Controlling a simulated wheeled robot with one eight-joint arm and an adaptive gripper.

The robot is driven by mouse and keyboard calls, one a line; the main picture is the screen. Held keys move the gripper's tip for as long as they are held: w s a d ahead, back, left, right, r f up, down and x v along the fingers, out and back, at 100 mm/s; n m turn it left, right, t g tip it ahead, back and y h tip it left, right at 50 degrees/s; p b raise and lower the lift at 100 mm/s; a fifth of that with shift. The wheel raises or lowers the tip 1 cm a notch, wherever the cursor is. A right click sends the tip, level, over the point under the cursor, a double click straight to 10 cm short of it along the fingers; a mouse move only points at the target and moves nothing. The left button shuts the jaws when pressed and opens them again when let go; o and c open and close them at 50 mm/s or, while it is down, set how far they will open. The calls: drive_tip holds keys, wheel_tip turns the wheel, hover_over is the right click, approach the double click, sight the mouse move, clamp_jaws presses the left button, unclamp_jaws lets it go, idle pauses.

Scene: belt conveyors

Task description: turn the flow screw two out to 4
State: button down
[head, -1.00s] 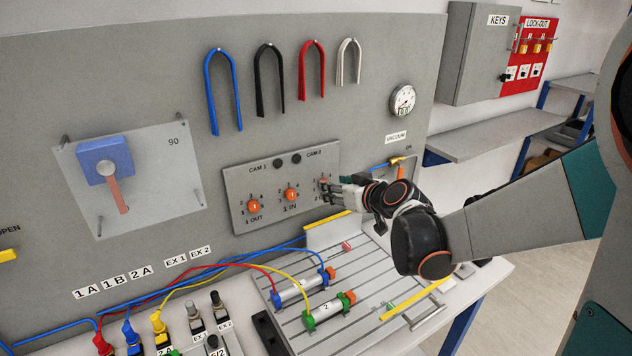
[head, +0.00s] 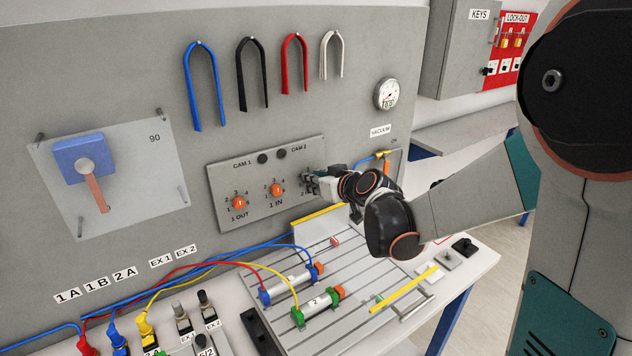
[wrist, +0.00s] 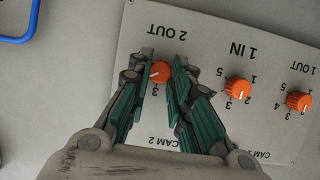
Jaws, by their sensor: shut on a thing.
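The 2 OUT flow screw is an orange knob (wrist: 160,72) on the light panel (wrist: 205,25), which the wrist view shows upside down. My gripper (wrist: 161,66) is shut on this knob, with a green-padded finger on each side. The knob's white mark points to the lower left in the wrist view, towards the printed 3 and a neighbouring number hidden by a finger; I cannot tell the exact setting. In the head view my gripper (head: 311,183) is at the panel's right end and hides the knob.
The 1 IN knob (wrist: 238,89) and 1 OUT knob (wrist: 299,101) are beside it on the same panel. A vacuum gauge (head: 387,94) is above right. Blue tubing (head: 365,160) runs right of the panel. A slotted table with cylinders (head: 318,304) lies below.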

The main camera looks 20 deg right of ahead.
idle(0.3)
drive_tip(key=c, duration=1.4)
unclamp_jaws()
drive_tip(key=shift+c, duration=0.2)
drive_tip(key=shift+s, duration=0.1)
drive_tip(key=v, duration=0.7)
drive_tip(key=shift+s+d, duration=0.15)
